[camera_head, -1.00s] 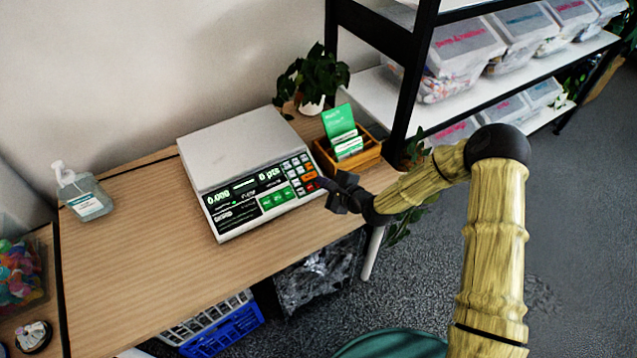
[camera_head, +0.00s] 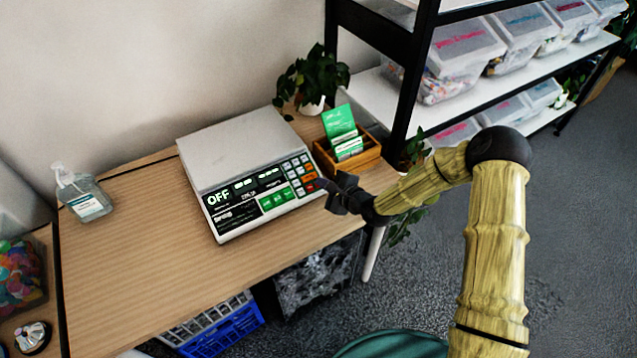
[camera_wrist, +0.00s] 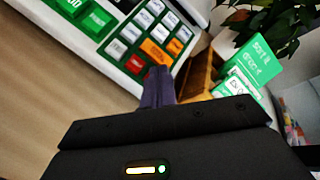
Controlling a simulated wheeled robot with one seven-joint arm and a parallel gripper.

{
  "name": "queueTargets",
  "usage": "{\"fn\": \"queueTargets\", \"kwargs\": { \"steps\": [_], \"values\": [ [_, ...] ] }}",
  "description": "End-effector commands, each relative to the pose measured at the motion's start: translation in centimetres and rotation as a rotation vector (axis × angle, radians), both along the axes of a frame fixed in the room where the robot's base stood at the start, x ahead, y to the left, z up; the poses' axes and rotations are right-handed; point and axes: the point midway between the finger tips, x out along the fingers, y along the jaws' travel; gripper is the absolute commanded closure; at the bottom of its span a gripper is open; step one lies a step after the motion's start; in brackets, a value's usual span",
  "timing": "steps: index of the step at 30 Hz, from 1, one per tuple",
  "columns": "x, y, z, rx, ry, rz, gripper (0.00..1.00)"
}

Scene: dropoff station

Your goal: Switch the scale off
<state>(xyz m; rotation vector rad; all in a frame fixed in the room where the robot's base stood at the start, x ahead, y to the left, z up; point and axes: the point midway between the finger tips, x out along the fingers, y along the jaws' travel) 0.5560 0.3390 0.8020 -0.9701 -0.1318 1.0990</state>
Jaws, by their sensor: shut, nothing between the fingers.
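The scale (camera_head: 240,146) stands on the wooden table, with a bare grey plate and a slanted front panel. Its display (camera_head: 218,197) reads OFF at the left, with dash-like marks beside it. The keypad (camera_head: 299,175) has white, orange, red and green keys; it also shows in the wrist view (camera_wrist: 145,35). My gripper (camera_head: 322,184) is shut and empty, with its tips at the lower right corner of the keypad, by the red key.
A wooden box with green cards (camera_head: 362,158) stands close right of the scale, with a potted plant (camera_head: 312,80) behind. A sanitizer bottle (camera_head: 84,192) stands at the left. The table (camera_head: 140,265) in front of the scale is clear. A black shelf post (camera_head: 408,90) rises at the right.

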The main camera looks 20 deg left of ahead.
Motion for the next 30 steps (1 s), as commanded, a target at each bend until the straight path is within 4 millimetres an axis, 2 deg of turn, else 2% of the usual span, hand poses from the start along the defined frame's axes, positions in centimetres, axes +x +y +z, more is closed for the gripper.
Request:
{"fn": "queueTargets", "kwargs": {
  "steps": [7, 19, 30],
  "values": [
    [-0.3, -0.4, 1.2, -0.001, 0.001, 0.000, 1.00],
    [-0.4, -0.5, 1.4, 0.000, 0.001, 0.000, 1.00],
    [-1.1, -1.4, 4.2, 0.000, 0.001, -0.001, 1.00]
  ]
}}
